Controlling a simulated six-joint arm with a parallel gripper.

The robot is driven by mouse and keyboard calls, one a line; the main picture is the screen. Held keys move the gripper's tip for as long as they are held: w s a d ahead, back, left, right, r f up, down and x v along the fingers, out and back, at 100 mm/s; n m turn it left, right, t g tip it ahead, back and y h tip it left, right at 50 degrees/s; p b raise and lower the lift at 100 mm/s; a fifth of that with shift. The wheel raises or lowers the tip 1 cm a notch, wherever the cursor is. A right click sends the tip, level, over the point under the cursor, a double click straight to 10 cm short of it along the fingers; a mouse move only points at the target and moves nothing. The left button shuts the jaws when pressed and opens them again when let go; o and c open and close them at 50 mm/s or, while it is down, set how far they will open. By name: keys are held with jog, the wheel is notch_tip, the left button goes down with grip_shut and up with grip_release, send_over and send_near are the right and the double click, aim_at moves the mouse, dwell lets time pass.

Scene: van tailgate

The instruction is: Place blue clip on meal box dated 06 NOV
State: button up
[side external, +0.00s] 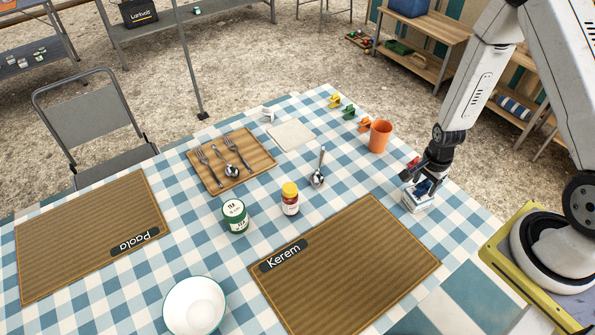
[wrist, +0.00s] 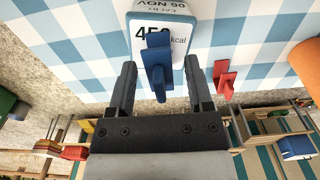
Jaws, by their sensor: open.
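The meal box (wrist: 176,22) is white with a blue edge, and its label reads 06 NOV and kcal in the wrist view. It also stands near the table's right edge in the side view (side external: 416,205). The blue clip (wrist: 157,58) is at the near edge of the box and overlaps its label; its exact contact with the box is hard to tell. My gripper (wrist: 161,72) is open, with one finger on each side of the blue clip and a visible gap to both. In the side view my gripper (side external: 424,178) is just above the box.
A red clip (wrist: 224,79) stands close to the right finger. An orange cup (side external: 380,136) and yellow, green and orange clips (side external: 348,112) are farther back. The Kerem mat (side external: 350,270) lies in front of the box. A jar, tin, bowl and cutlery tray stand to the left.

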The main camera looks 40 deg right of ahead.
notch_tip(320, 180, up, 12)
dwell(0.9)
dwell(0.6)
jog(key=a+r+n+t, duration=0.2)
jog(key=a+r+n, duration=0.8)
jog(key=n, duration=0.8)
jog(key=s+a, duration=0.1)
jog(key=a, duration=0.1)
jog(key=shift+a+r+t, duration=0.3)
jog(key=shift+r, duration=0.1)
